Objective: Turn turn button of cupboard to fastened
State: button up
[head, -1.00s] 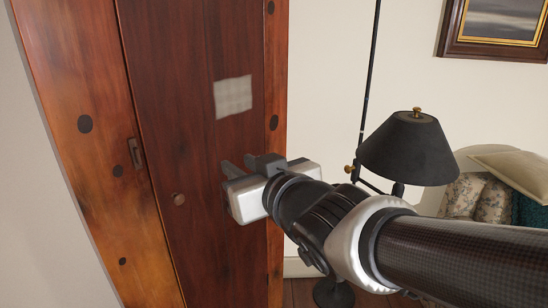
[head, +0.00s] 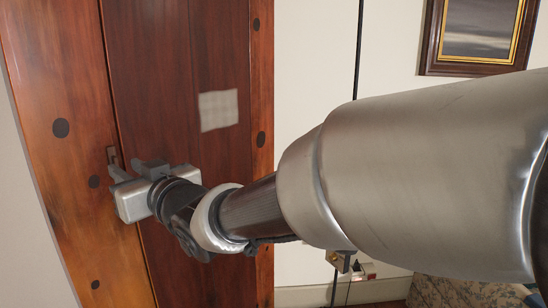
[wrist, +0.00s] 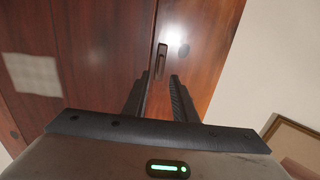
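The cupboard's dark-red door (head: 165,60) is closed against its orange-brown frame (head: 60,90). The small dark turn button (head: 112,154) sits on the frame close to the door's left edge in the head view. It also shows in the wrist view (wrist: 161,58), lying lengthwise along the door seam, just beyond my fingertips. My gripper (head: 131,170) is in front of the door edge, just below the button in the head picture. In the wrist view my gripper (wrist: 157,78) has its two fingers apart with nothing between them. I cannot tell whether a finger touches the button.
A pale square patch (head: 219,110) is on the door. A framed picture (head: 480,35) hangs on the wall at right, and a thin dark pole (head: 358,45) stands right of the cupboard. A floral-patterned seat (head: 465,292) is at lower right.

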aim_at(116, 162)
jog(key=shift+x, duration=2.35)
grip_shut()
